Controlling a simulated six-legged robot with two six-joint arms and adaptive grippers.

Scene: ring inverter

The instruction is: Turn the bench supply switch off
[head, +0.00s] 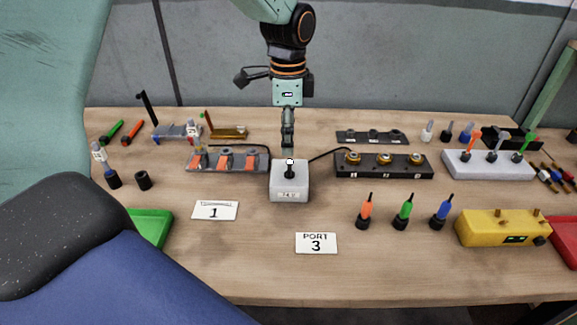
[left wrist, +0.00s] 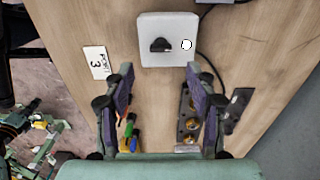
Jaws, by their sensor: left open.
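The bench supply switch is a pale grey box (head: 289,190) with a short black lever (head: 290,172) on top, at the middle of the table. A white round spot shows at the far end of its top. In the left wrist view the box (left wrist: 180,60) lies ahead of the fingers, with the black lever (left wrist: 160,45) and the white spot (left wrist: 186,44) beside it. My left gripper (head: 288,142) points down above the far side of the box. Its two fingers (left wrist: 162,85) are apart with nothing between them. My right gripper is not seen.
A cable runs right from the box to a black block with brass fittings (head: 384,172). A grey fixture with orange parts (head: 227,160) stands close on the left. Cards "1" (head: 215,211) and "PORT 3" (head: 316,243) lie in front. Several coloured drivers (head: 405,212) stand to the right.

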